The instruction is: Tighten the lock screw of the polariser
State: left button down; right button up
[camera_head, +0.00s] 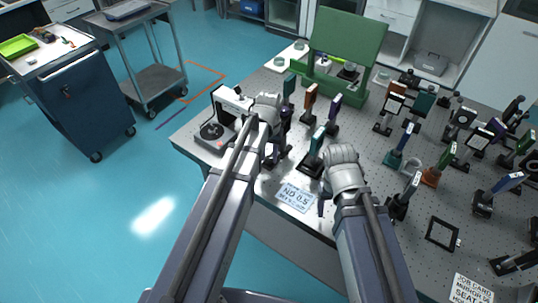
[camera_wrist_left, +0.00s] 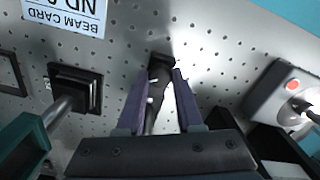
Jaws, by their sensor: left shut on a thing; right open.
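My left gripper (camera_head: 272,158) is at the left part of the optical table, beside a dark post-mounted optic (camera_head: 285,120). In the left wrist view its two purple fingers (camera_wrist_left: 160,103) stand either side of a slim dark mount (camera_wrist_left: 160,72) with a small pale pin. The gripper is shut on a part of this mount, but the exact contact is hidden. I cannot tell for sure that this is the polariser, and its lock screw is not clear. My right gripper (camera_head: 322,197) is open, near the table's front edge; its fingers are mostly hidden by its wrist.
A beam card marked ND 0.5 (camera_head: 297,196) lies between my arms. A white device with a dark disc (camera_head: 212,131) stands at the table's left corner. Several mounted optics crowd the right, with an empty square frame (camera_head: 442,234) near the front. A green panel (camera_head: 347,43) stands behind.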

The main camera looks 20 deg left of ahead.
aim_at(269, 158)
pick_arm(q)
jog(key=n, duration=0.5)
jog(key=shift+n, duration=0.3)
jog(key=n, duration=0.5)
jog(key=shift+n, duration=0.3)
jog(key=c, duration=0.5)
grip_release()
jog(key=shift+c, duration=0.2)
jog(key=shift+r, duration=0.15)
pick_arm(e)
jog(key=shift+r, duration=0.1)
pick_arm(q)
notch_tip(269, 158, up, 8)
jog(key=p, duration=0.8)
jog(key=shift+f, duration=0.2)
pick_arm(e)
notch_tip(269, 158, up, 8)
jog(key=shift+f, duration=0.2)
